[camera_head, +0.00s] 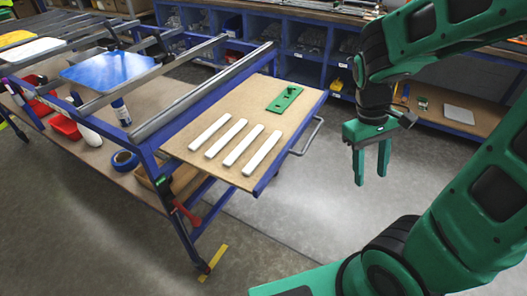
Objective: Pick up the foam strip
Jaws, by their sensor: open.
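Several white strips lie side by side on the brown board of the blue-framed cart (285,91). They look like the foam strips: a left one (210,132), a middle one (243,145) with another beside it, and a right one (261,153). They lie slanted and apart from each other. My green gripper (371,182) hangs in the air to the right of the cart, fingers pointing down. It is open, empty and clear of the strips.
A green plate with holes (284,99) lies on the board behind the strips. A metal handle (308,137) sticks out at the cart's right edge. Metal rails (205,92) run along its left. Blue shelving (305,50) stands behind; grey floor is free at right.

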